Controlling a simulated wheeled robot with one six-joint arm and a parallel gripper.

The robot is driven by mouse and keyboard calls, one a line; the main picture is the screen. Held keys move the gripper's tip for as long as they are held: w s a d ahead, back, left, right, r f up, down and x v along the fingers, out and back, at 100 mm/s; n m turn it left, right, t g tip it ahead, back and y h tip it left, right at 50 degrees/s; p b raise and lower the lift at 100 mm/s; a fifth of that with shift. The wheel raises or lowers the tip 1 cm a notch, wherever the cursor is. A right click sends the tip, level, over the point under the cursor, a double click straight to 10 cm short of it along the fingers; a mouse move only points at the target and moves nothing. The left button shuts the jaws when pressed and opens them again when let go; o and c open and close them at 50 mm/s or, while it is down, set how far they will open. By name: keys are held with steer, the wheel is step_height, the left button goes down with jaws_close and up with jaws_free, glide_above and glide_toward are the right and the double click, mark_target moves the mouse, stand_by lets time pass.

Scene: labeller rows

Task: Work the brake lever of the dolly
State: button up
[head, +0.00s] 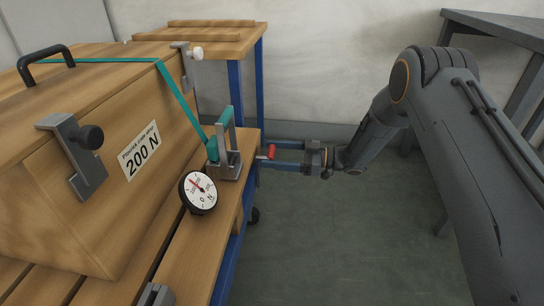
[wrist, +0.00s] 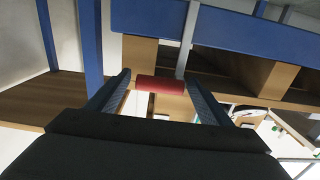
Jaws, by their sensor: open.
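The brake lever has a red grip (head: 271,151) and sticks out from the side of the wooden-topped dolly (head: 180,262) with blue legs. In the wrist view the red grip (wrist: 160,85) lies crosswise between my two fingers, near their tips, with a grey rod (wrist: 189,40) running from it toward a blue beam. My gripper (head: 263,154) is open and reaches in from the right, with one finger on each side of the grip. I cannot tell whether either finger touches it.
On the dolly stand a wooden crate (head: 55,215) marked 200 N, a teal strap (head: 181,100), a round dial gauge (head: 198,193) and a metal strap bracket (head: 229,165). A wooden table (head: 215,38) stands behind and a grey table (head: 500,22) at right. The floor between is clear.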

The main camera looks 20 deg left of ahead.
steer(key=shift+s+a, duration=0.1)
steer(key=shift+a, duration=0.25)
steer(key=c, duration=1.4)
